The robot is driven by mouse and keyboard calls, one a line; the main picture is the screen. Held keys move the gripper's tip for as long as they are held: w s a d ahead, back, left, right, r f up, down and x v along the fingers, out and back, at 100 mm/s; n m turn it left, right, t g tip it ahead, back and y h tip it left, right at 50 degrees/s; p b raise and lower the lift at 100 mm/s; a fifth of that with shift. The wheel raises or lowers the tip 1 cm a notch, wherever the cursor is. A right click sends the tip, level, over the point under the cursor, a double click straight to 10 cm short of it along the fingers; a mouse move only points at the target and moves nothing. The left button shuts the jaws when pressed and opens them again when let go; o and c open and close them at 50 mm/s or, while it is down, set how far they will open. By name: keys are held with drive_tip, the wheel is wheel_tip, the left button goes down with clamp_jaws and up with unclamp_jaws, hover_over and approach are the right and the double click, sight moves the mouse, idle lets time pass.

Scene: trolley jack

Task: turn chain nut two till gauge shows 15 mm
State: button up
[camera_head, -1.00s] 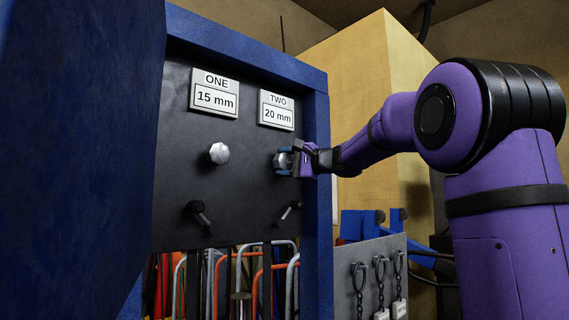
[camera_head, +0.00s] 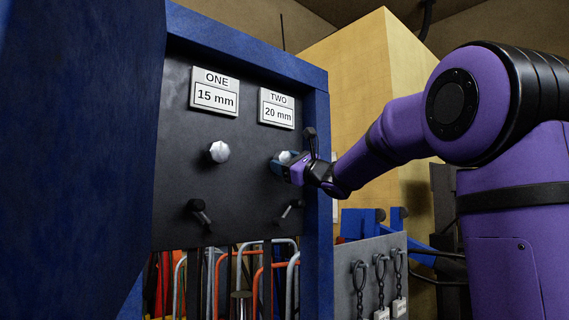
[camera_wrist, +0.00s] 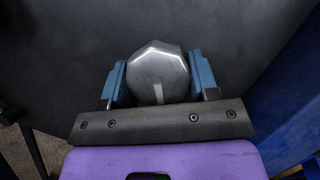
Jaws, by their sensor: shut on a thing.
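Chain nut two (camera_head: 285,157) is a silvery faceted nut on the dark panel, under the gauge marked TWO (camera_head: 277,109), which reads 20 mm. My gripper (camera_head: 284,164) is shut on this nut. In the wrist view the nut (camera_wrist: 159,73) sits between the two blue fingertips of my gripper (camera_wrist: 160,84), one on each side. A pale mark shows on the nut's lower face in that view. The gauge marked ONE (camera_head: 214,91) reads 15 mm, with its own nut (camera_head: 219,152) below it, untouched.
Two dark levers stick out below the nuts, one at left (camera_head: 199,210) and one at right (camera_head: 291,211). A blue frame (camera_head: 317,200) borders the panel closely on the right. Small chains with tags (camera_head: 380,275) hang on a grey plate at lower right.

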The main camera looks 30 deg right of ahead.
drive_tip(key=shift+f+m+t+h, duration=0.1)
drive_tip(key=shift+m+t+h, duration=0.3)
drive_tip(key=shift+m, duration=0.65)
drive_tip(key=shift+m+t+h, duration=0.2)
drive_tip(key=shift+m+h, duration=0.3)
drive_tip(key=shift+m, duration=0.55)
drive_tip(key=o, duration=0.9)
drive_tip(key=v, duration=1)
drive_tip(key=shift+s+f, duration=0.2)
drive_tip(key=shift+s, duration=0.15)
